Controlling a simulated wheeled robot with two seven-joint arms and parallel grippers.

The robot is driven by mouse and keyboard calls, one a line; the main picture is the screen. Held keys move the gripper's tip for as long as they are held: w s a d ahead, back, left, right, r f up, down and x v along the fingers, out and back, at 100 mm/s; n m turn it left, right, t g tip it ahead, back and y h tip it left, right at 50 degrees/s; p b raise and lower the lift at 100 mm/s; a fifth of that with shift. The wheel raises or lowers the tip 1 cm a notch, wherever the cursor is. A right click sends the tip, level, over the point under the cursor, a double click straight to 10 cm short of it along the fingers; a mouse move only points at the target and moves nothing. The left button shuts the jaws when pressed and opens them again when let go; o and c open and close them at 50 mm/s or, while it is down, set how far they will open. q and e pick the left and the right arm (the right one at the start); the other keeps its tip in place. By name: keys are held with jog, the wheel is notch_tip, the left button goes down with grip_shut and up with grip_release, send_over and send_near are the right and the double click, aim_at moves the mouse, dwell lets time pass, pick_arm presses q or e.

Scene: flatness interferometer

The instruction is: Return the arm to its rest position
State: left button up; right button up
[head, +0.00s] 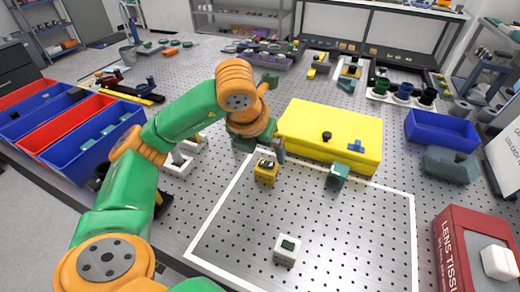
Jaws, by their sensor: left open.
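My left arm, green with orange joints, reaches in from the lower left, bends at an orange elbow and points down at the board. My left gripper (264,154) is at its end, open, right above a small yellow block (265,174) with a dark top. I cannot tell whether the fingers touch the block. The arm's wrist partly hides the left end of the large yellow box (310,120). My right gripper is not in view.
A teal block (338,176) stands in front of the yellow box, and a white-green cube (287,249) stands nearer. Blue and red bins (98,142) line the left edge. A red lens tissue box (462,245) is at right. The white-outlined board area is mostly bare.

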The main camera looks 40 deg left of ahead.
pick_arm(q)
jog(key=shift+s+r, duration=0.3)
jog(key=shift+r, duration=0.35)
